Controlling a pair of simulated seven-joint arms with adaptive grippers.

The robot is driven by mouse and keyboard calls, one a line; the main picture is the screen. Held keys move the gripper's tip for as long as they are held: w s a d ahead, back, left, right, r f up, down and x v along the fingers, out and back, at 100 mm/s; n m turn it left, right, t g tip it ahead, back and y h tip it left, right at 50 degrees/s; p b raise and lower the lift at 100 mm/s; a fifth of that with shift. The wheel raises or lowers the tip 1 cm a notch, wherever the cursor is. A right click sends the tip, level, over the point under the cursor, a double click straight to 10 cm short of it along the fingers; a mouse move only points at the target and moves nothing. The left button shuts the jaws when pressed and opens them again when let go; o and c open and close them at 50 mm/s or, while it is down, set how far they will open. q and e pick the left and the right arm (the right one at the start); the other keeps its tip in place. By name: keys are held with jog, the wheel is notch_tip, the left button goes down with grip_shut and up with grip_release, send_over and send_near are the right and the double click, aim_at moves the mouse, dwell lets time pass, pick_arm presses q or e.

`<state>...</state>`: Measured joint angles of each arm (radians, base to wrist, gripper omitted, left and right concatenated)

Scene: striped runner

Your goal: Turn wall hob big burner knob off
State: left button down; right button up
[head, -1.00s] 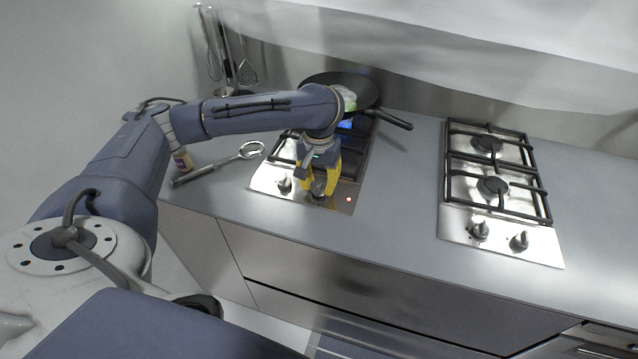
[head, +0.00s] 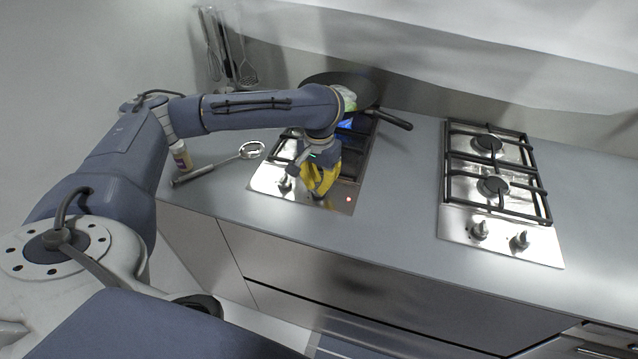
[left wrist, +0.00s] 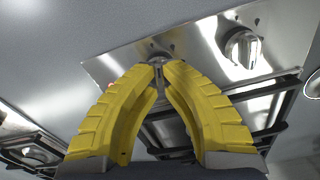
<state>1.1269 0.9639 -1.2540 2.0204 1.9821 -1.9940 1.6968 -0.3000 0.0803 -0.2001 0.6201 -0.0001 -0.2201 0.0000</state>
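The left hob (head: 335,200) has a steel panel with two knobs at its front. My left gripper (head: 318,193) points down at the right-hand knob and hides it in the head view. In the left wrist view the yellow fingertips (left wrist: 164,64) close on this knob (left wrist: 158,48), one on each side. The other knob (head: 285,184) stands free to its left; it also shows in the left wrist view (left wrist: 240,46). A blue flame (head: 345,124) shows under the pan on the back burner. A red light (head: 348,199) glows on the panel. My right gripper is not in view.
A black pan (head: 364,90) sits on the back burner, its handle (head: 395,121) pointing right. A second hob (head: 492,185) stands at right. The counter between the hobs is clear.

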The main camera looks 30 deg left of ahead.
pick_arm(q)
jog(key=m, duration=0.4)
jog(key=shift+m, duration=0.4)
jog(key=m, duration=0.3)
jog(key=shift+m, duration=0.3)
jog(key=m, duration=1.2)
jog(key=shift+m, duration=0.3)
jog(key=m, duration=0.3)
jog(key=shift+m, duration=0.4)
jog(key=m, duration=0.8)
jog(key=shift+m, duration=0.5)
